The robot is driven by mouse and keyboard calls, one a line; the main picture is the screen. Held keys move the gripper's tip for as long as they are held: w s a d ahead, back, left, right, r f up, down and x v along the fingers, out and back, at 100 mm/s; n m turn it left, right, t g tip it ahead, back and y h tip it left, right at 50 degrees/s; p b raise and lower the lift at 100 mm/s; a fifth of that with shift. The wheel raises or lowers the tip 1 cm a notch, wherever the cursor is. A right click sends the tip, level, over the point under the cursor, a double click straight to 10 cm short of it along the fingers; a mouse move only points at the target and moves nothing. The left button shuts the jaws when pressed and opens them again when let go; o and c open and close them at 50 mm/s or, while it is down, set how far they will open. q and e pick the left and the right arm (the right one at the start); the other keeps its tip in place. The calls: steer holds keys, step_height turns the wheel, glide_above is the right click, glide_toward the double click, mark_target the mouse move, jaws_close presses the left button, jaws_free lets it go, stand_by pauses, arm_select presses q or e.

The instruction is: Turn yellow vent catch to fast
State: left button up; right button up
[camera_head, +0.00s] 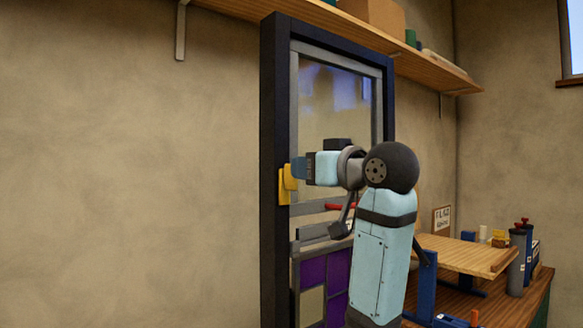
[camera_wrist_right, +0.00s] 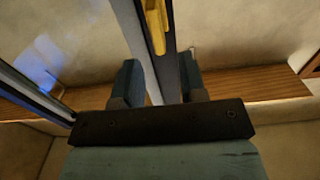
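The yellow vent catch (camera_head: 284,187) sits on the dark left post of the leaded panel's frame (camera_head: 274,120). It has a flat plate with a raised lever at its upper right, and my gripper stands close by. In the right wrist view, the yellow catch (camera_wrist_right: 156,27) shows upright at the top, ahead of the fingers. My right gripper (camera_head: 299,169) points left at the catch. In its wrist view, the two fingers of this gripper (camera_wrist_right: 160,74) are apart, with nothing clearly held between them. Whether they touch the catch cannot be told. My left gripper is not in view.
The panel has clear glass (camera_head: 325,105) above and purple and cream panes (camera_head: 312,268) below. A red handle (camera_head: 338,206) shows behind my right arm. A shelf (camera_head: 425,68) runs above.

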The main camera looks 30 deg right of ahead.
mark_target(289, 185)
steer(key=w, duration=0.5)
steer(key=shift+w+a, duration=0.15)
steer(key=shift+a, duration=0.05)
steer(key=c, duration=0.7)
